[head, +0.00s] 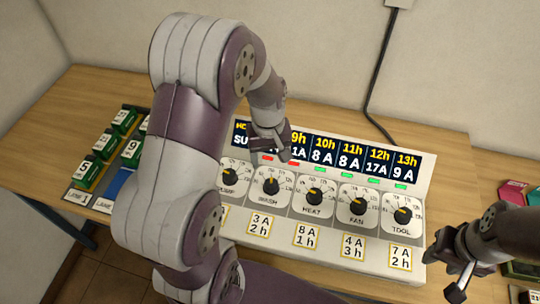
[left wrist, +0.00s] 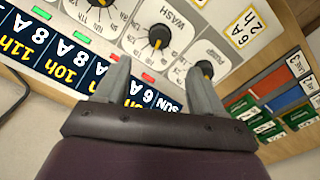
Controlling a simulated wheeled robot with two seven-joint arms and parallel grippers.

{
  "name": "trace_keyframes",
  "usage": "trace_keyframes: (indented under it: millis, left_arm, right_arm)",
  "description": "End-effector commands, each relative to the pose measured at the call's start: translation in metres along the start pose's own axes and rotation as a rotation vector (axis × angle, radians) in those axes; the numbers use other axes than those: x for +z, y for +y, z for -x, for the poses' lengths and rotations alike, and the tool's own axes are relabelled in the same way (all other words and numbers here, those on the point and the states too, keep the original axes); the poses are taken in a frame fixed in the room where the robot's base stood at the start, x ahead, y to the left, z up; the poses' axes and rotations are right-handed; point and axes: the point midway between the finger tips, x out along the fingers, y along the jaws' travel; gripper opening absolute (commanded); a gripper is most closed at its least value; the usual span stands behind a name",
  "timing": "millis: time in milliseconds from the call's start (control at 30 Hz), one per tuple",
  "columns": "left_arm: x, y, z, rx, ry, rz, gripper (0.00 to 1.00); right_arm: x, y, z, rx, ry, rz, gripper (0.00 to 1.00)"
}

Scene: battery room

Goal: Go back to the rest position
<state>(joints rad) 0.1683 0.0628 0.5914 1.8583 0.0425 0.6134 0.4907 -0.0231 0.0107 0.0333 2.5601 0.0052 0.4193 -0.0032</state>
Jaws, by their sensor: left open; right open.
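My left gripper (head: 270,150) is in front of the upper left part of a white control panel (head: 330,232), near the WASH dial (head: 270,186). In the left wrist view its two fingers (left wrist: 155,85) are spread with nothing between them, and the WASH dial shows beyond them. My left arm covers the panel's left end in the head view. My right gripper (head: 455,272) is open and empty at the lower right, beside the panel's right end.
Green numbered battery blocks (head: 88,172) stand in lanes on the wooden table (head: 75,105) at the left. A pink block (head: 512,193) lies at the right edge. A black cable (head: 378,85) runs down the wall behind the panel. The table behind the panel's left is clear.

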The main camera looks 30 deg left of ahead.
Motion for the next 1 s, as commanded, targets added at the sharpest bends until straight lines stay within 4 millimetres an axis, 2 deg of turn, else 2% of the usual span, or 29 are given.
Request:
trace_keyframes:
  millis: [467,533,600,833,900,1000]
  left_arm:
    - [0.0,0.0,0.001,0.0,0.0,-0.001,0.69]
    - [-0.001,0.001,0.001,0.004,0.008,-0.048,0.69]
    - [0.013,-0.009,-0.003,-0.005,0.004,-0.181,0.69]
    - [0.083,-0.019,0.025,0.002,0.065,-0.636,0.69]
    - [0.097,-0.018,0.032,0.008,0.082,-0.689,0.69]
    - [0.101,-0.011,0.039,0.018,0.105,-0.721,0.69]
  right_arm:
    - [0.0,0.0,0.0,0.0,0.0,0.0,0.43]
    - [0.0,0.0,0.0,0.0,0.0,0.0,0.43]
    - [0.0,0.0,0.0,0.0,0.0,0.0,0.43]
    - [0.0,0.0,0.0,0.0,0.0,0.0,0.43]
    - [0.0,0.0,0.0,0.0,0.0,0.0,0.43]
    - [0.0,0.0,-0.001,0.0,0.0,0.0,0.43]
